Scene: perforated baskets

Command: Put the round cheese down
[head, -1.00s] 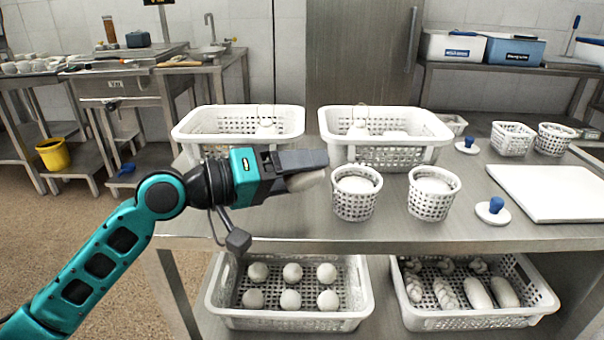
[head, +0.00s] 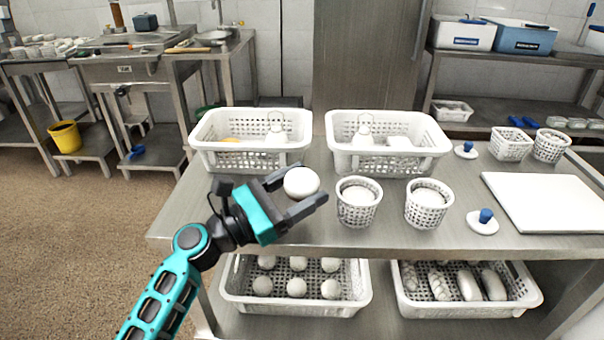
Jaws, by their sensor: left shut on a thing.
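The cheese is in front of the left basket and to the left of a small perforated cup. I cannot tell whether its underside touches the steel table (head: 190,222). My right gripper is not in view.
Two white perforated baskets, left (head: 212,160) and right (head: 392,163), stand at the back with items inside. Two perforated cups (head: 357,212) (head: 425,214) stand to the right. A white board (head: 550,200) lies farther right. Crates sit on the lower shelf.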

